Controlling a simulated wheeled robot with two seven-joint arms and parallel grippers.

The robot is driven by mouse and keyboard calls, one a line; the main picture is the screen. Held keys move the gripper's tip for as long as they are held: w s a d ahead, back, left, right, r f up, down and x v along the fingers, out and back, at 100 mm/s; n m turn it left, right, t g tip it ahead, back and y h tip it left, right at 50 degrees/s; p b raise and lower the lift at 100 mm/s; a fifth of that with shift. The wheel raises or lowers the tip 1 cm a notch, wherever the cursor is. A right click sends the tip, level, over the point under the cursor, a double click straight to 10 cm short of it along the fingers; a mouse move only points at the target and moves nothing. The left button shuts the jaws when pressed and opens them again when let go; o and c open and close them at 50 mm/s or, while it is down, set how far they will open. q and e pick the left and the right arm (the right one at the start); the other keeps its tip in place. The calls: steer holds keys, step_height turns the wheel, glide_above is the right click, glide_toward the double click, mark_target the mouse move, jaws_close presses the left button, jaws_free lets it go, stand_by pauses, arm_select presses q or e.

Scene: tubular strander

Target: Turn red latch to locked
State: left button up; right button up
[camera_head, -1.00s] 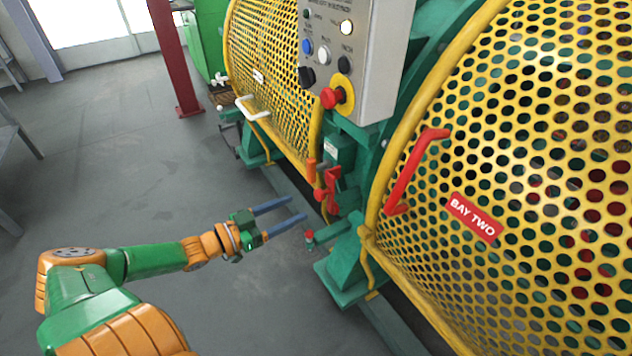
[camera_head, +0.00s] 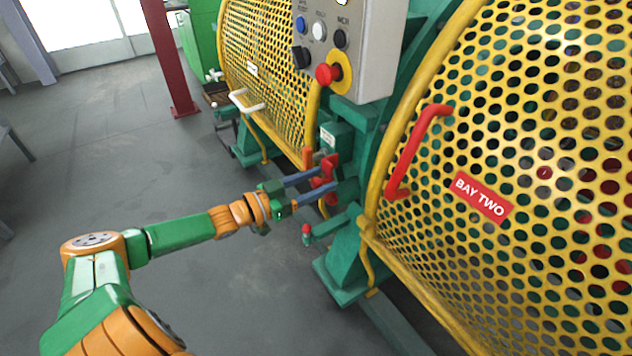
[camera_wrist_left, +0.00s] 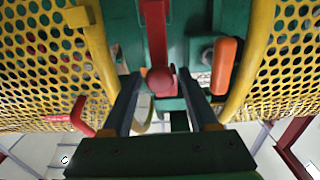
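The red latch (camera_head: 328,168) sits on the green frame between the two yellow mesh guards, below the control box. In the left wrist view the red latch (camera_wrist_left: 157,45) is an upright bar with a round red knob (camera_wrist_left: 160,81) at its lower end. My left gripper (camera_head: 322,182) is open at the latch, its two blue-grey fingers pointing at it. In the left wrist view the fingers (camera_wrist_left: 160,88) stand on either side of the knob, apart from each other; I cannot tell whether either touches it. My right gripper is not in view.
An orange handle (camera_wrist_left: 224,65) is right of the latch in the wrist view. A grey control box (camera_head: 362,50) with a red button hangs above. The BAY TWO guard (camera_head: 520,120) has a red handle (camera_head: 413,150). Open floor (camera_head: 130,160) lies left.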

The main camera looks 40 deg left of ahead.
arm_select(q)
jaws_close()
stand_by(1.2)
